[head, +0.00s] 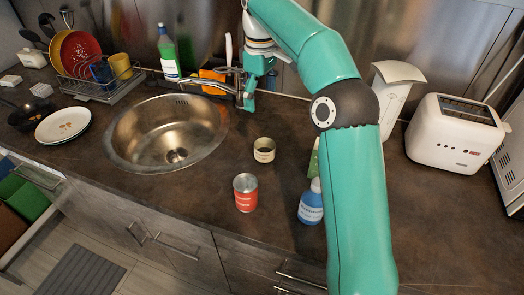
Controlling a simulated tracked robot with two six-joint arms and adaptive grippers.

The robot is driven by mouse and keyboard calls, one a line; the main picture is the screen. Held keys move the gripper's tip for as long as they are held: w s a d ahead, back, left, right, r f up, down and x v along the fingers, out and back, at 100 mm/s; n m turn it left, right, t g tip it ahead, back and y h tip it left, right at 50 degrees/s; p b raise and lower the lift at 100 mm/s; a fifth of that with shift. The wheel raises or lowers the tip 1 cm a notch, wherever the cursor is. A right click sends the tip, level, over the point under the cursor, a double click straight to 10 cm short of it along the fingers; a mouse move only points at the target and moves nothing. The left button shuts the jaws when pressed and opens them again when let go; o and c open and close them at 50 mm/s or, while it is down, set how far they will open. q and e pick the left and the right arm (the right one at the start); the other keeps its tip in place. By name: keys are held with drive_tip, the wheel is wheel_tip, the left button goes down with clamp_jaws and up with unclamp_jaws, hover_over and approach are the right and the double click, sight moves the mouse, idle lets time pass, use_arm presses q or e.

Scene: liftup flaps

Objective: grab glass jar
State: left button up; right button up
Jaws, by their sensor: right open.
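No clearly glass jar can be made out. A small open round container (264,150) with a pale label stands on the dark counter (215,225), right of the sink; I cannot tell whether it is glass or metal. My right gripper (249,103) hangs at the back of the counter, above and behind that container and apart from it. It is open and nothing shows between its fingers. My right arm crosses the right half of the head view and hides part of the counter. My left gripper is not in view.
A red can (246,193) and a blue bottle (311,205) stand near the front edge. A green item (314,160) is partly behind my arm. The sink (165,132) is left, a toaster (456,133) right.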

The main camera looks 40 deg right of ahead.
sight(264, 136)
drive_tip(key=f, duration=0.3)
drive_tip(key=f+b, duration=0.1)
drive_tip(key=f, duration=0.3)
drive_tip(key=f+b, duration=0.1)
drive_tip(key=f, duration=0.2)
drive_tip(key=shift+s+d+f, duration=0.25)
drive_tip(key=shift+s+d, duration=0.1)
drive_tip(key=shift+s+a+f, duration=0.1)
drive_tip(key=shift+s+f, duration=0.05)
drive_tip(key=shift+f, duration=1.3)
drive_tip(key=shift+s+a+f, duration=0.1)
drive_tip(key=shift+f, duration=1.35)
drive_tip(key=c, duration=1.3)
drive_tip(key=shift+c, duration=0.3)
drive_tip(key=shift+r, duration=0.15)
